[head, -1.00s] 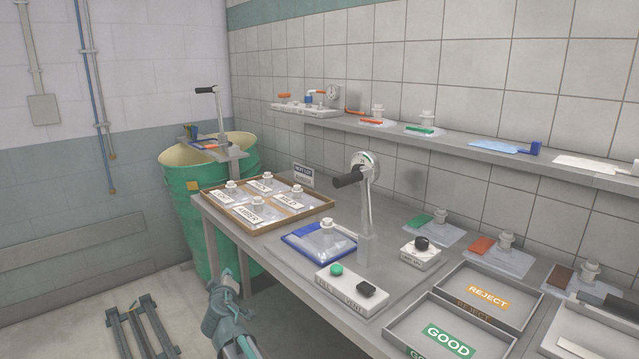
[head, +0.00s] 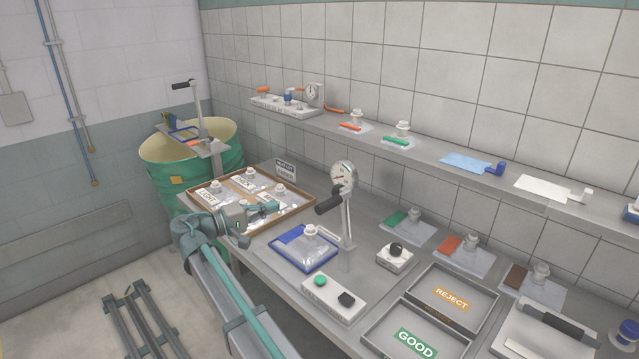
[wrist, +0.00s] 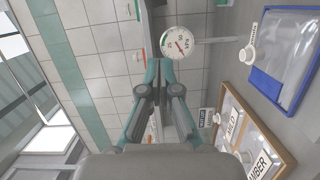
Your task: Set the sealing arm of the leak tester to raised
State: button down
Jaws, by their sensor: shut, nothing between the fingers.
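The leak tester stands on the bench in the head view, with a grey post (head: 348,232), a round dial gauge (head: 344,175) on top and a black handle (head: 329,204) just below the gauge, pointing left. I cannot tell clearly how the sealing arm itself is angled. A clear pouch with a white spout lies on the blue tray (head: 304,250) left of the post. My gripper (head: 274,208) is shut and empty, left of the handle and apart from it, above the bench. The gauge also shows in the wrist view (wrist: 181,43), just beyond my fingertips (wrist: 152,68); the handle is not clear there.
A button box (head: 333,297) stands in front of the post and a black-knobbed box (head: 395,256) to its right. A wooden tray (head: 293,215) of labelled pouches lies behind my gripper. REJECT (head: 490,298) and GOOD (head: 458,343) trays lie right. A wall shelf (head: 430,165) runs behind.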

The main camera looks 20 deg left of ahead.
jog(key=w+d+p, duration=0.5)
jog(key=d, duration=0.5)
jog(key=shift+w+d+r+g+h+p, duration=0.3)
jog(key=shift+d+p, duration=0.05)
jog(key=shift+p, duration=0.05)
jog(key=shift+m, duration=0.3)
jog(key=b, duration=0.1)
jog(key=s+d+m+b, duration=0.1)
jog(key=shift+d+r+b, duration=0.15)
jog(key=shift+d+b, duration=0.15)
jog(key=shift+b, duration=0.05)
